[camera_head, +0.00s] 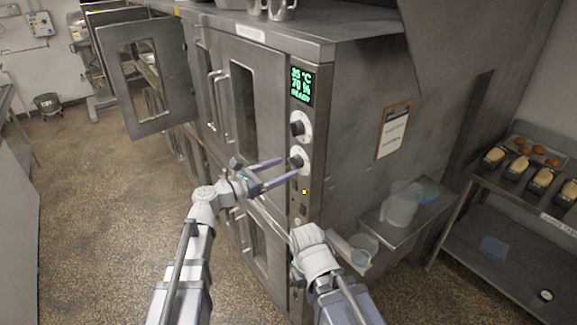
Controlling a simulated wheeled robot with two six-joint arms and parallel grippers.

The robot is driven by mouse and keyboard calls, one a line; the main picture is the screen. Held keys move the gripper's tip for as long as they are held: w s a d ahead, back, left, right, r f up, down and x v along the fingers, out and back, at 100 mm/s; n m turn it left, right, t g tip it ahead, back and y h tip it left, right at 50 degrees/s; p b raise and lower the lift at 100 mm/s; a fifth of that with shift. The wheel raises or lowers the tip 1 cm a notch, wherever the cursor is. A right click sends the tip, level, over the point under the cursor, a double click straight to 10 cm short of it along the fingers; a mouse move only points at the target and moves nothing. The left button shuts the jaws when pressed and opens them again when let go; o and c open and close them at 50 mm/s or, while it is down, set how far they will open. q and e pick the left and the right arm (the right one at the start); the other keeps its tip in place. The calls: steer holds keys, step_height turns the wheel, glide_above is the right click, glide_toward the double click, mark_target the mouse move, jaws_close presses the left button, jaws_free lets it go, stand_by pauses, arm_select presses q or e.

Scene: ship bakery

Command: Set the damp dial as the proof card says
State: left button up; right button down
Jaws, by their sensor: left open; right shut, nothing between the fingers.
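The prover cabinet's control strip has a green display (301,86) that seems to read 35 °C, 70 % and READY. Below it are an upper dial (300,125) and a lower dial (300,159); their markings are too small to read. The proof card (393,131) is on a clipboard on the cabinet's side, its text illegible. My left gripper (289,168) is open and empty, its purple fingers pointing at the lower dial, close to it; contact cannot be told. My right gripper (313,246) is lower, in front of the cabinet, shut; its fingers are largely hidden by the wrist.
A cabinet door (150,80) stands open at the upper left. A side shelf (395,232) holds clear tubs right of my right arm. A rack (505,195) with loaf tins and buns stands at the right. The floor at left (90,210) is clear.

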mark_target(295, 163)
arm_select(q)
steer(key=shift+x, duration=1.5)
steer(key=shift+s+d, duration=0.1)
jaws_close()
